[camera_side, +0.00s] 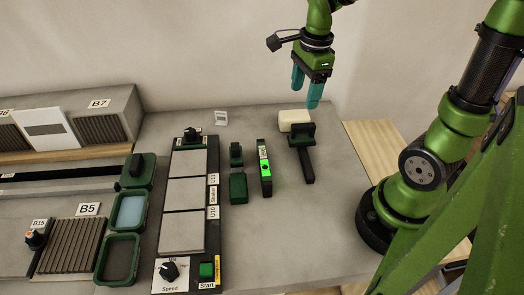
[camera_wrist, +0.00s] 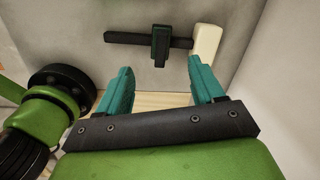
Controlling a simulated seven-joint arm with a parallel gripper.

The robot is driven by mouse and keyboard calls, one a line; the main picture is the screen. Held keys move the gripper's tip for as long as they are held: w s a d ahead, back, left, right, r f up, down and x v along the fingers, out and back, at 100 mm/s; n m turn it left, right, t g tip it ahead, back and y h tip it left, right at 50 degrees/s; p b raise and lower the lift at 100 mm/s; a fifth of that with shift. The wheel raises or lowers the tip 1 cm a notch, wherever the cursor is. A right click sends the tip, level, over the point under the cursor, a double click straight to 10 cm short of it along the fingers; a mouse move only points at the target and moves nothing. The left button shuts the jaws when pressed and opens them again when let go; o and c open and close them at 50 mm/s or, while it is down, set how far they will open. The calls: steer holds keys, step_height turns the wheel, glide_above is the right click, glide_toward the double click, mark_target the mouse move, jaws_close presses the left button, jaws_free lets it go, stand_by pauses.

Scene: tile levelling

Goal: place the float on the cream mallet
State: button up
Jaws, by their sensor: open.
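The cream mallet (camera_side: 294,118) lies on the grey table near its right edge, its dark handle pointing toward the camera. It also shows in the wrist view (camera_wrist: 207,52), head at right. A dark green block-like piece (camera_side: 302,131), which looks like the float, sits across the mallet's handle close to the cream head. It also shows in the wrist view (camera_wrist: 160,46). My gripper (camera_side: 305,90) is above the mallet, open, with nothing between its teal fingers (camera_wrist: 159,72), apart from both things. I cannot tell exactly how the green piece touches the handle.
Table between level and mallet is clear.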

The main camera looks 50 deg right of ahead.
steer(key=s+a+r+n+t+y, duration=0.1)
steer(key=s+a+r+n+t, duration=0.2)
steer(key=n, duration=0.7)
steer(key=s+a+r+n+t+y, duration=0.1)
steer(key=s+a+r+n+t, duration=0.2)
steer(key=n, duration=0.6)
steer(key=a, duration=0.2)
steer(key=shift+a+r+n, duration=0.15)
steer(key=shift+a+n, duration=0.25)
